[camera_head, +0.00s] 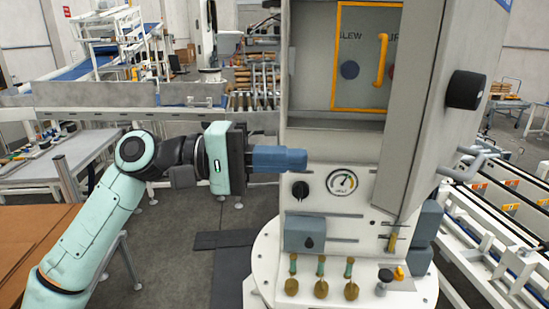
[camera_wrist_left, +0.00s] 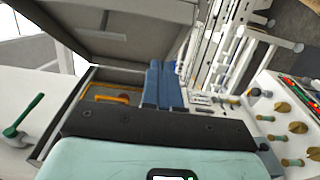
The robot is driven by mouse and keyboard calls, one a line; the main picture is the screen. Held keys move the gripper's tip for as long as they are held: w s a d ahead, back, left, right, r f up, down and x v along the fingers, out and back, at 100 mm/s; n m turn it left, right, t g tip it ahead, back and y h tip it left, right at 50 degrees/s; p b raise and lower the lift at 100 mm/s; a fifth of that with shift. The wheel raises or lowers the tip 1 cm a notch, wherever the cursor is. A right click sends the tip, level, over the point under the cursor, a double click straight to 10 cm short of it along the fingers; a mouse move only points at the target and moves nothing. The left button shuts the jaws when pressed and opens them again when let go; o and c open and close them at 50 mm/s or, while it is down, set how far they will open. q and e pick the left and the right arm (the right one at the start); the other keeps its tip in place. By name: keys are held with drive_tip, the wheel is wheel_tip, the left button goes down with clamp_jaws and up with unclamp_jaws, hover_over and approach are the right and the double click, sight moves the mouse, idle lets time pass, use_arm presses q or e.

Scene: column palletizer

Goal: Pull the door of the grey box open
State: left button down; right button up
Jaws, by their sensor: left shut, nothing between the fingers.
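The grey box (camera_head: 311,60) sits on the upper part of the white column. Its grey door (camera_head: 412,110) stands swung out toward me on the right side, with a black knob (camera_head: 465,90) on its outer face. Inside show an orange-framed panel (camera_head: 337,60) and a yellow handle (camera_head: 381,60). My left gripper (camera_head: 305,160), with blue fingers, is shut and empty below the box opening, left of the door. In the left wrist view the fingers (camera_wrist_left: 163,85) show beside the box opening, with the door (camera_wrist_left: 125,28) beyond. My right gripper is not in view.
Below the box the column carries a round gauge (camera_head: 342,181), a black dial (camera_head: 300,190) and several brass valves (camera_head: 320,288). A railing with rollers (camera_head: 505,240) runs at the right. A brown-topped table (camera_head: 30,240) stands at the left.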

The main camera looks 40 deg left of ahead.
use_arm(q)
drive_tip(key=w+d, duration=0.3)
drive_tip(key=d, duration=0.5)
drive_tip(key=shift+d, duration=0.1)
